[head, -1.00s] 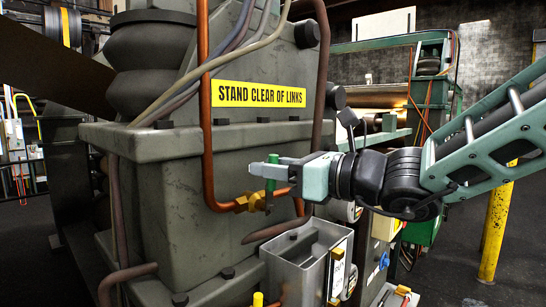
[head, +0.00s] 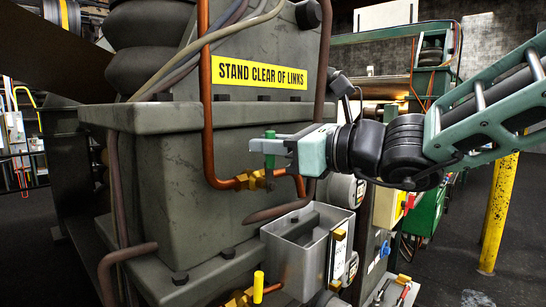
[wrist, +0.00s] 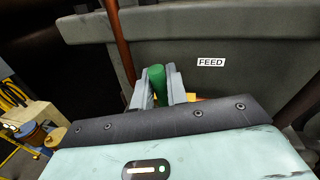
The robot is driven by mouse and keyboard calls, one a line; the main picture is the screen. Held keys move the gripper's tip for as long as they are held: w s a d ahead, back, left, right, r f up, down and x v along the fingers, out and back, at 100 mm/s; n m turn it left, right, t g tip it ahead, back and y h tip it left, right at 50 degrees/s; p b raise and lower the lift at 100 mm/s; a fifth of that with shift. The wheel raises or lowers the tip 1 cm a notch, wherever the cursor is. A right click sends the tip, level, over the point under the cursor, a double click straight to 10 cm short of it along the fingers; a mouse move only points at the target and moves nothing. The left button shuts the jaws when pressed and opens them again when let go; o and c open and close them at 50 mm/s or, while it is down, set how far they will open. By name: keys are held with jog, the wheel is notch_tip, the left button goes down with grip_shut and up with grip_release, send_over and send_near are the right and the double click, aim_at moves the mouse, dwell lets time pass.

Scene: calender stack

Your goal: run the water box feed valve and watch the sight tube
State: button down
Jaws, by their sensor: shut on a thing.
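The feed valve (head: 250,180) is a brass body on a copper pipe, with an upright green handle (head: 269,146). My gripper (head: 270,147) is shut on the green handle from the right. The wrist view shows the handle (wrist: 157,88) between the two fingers, with a white FEED label (wrist: 210,62) on the grey wall beyond. The water box seems to be the open-topped metal box (head: 285,262) below the gripper. A narrow upright strip with brass fittings (head: 339,235) on its right side may be the sight tube. Any water level is too small to read.
A yellow STAND CLEAR OF LINKS sign (head: 262,75) is on the grey housing above the valve. A yellow handle (head: 258,285) stands below left of the box. Round gauges (head: 342,188) sit under my wrist. A yellow post (head: 498,215) stands at right on open floor.

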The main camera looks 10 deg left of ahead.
jog(key=s+n+b, duration=0.1)
jog(key=n+b, duration=0.1)
jog(key=b, duration=0.2)
jog(key=s+a+f+n+h+b, duration=0.1)
jog(key=n+b, duration=0.1)
jog(key=b, duration=0.2)
jog(key=s+a+f+n+b, duration=0.1)
jog(key=s+n+b, duration=0.1)
jog(key=n+b, duration=0.1)
jog(key=shift+a+f+t+h+b, duration=0.2)
jog(key=shift+t+h+b, duration=0.15)
jog(key=shift+b, duration=0.2)
jog(key=c, duration=1.4)
grip_release()
jog(key=shift+c, duration=0.2)
jog(key=shift+d, duration=0.1)
jog(key=b+v, duration=1.1)
jog(key=v, duration=0.6)
jog(key=shift+d+b, duration=0.15)
jog(key=shift+b, duration=0.15)
